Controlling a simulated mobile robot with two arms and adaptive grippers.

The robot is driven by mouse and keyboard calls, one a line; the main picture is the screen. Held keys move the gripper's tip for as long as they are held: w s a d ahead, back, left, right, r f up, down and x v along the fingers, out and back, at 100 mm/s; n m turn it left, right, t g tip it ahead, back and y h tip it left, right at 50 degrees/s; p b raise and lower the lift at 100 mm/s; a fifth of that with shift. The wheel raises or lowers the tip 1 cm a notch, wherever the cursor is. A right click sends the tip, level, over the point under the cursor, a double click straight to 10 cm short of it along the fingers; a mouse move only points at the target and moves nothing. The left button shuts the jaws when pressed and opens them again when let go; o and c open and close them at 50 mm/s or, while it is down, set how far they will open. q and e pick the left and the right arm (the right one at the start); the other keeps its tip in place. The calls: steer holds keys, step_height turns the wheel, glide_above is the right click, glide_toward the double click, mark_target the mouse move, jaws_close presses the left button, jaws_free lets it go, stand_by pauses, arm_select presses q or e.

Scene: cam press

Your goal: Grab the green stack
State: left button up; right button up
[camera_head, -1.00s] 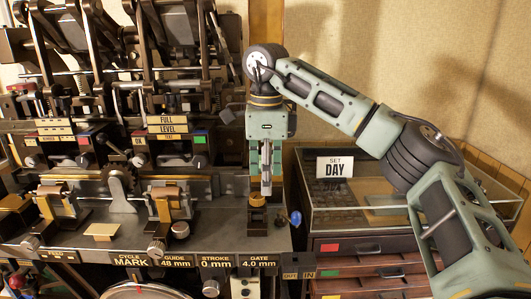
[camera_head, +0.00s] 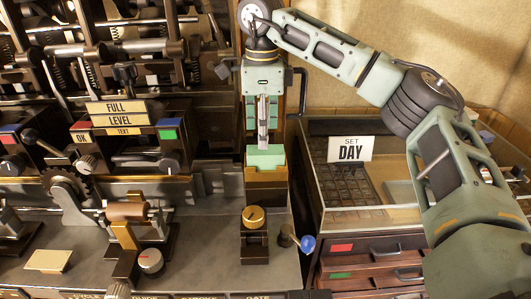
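A green stack (camera_head: 265,156) shows as a pale green block in a brown-and-brass holder at the back of the bench, right of centre. My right gripper (camera_head: 263,146) points straight down, its fingertips overlapping the top edge of the block in the picture. Its grey fingers are seen nearly edge-on, so I cannot tell their gap or whether they touch the stack. Green strips show on both sides of the fingers. My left gripper is not in view.
A brass-topped knob (camera_head: 254,217) and a blue ball lever (camera_head: 308,243) stand in front of the stack. A glass-topped case (camera_head: 372,217) with a "SET DAY" card (camera_head: 350,149) is at right.

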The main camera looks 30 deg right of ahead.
mark_target(265, 157)
steer(key=shift+s+d+f+p, duration=0.2)
steer(key=shift+f+p, duration=0.15)
steer(key=shift+f, duration=0.2)
steer(key=shift+s+d+f+p, duration=0.15)
steer(key=shift+f+p, duration=0.15)
steer(key=shift+f, duration=0.25)
step_height(265, 157, down, 3)
steer(key=shift+w+r, duration=0.1)
steer(key=shift+r, duration=0.05)
steer(key=shift+a, duration=0.1)
steer(key=c, duration=1.3)
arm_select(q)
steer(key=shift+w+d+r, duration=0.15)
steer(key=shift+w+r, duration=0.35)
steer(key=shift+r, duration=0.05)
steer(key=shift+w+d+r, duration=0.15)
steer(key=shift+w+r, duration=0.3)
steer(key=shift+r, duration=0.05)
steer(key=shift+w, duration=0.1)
arm_select(e)
steer(key=shift+r, duration=0.1)
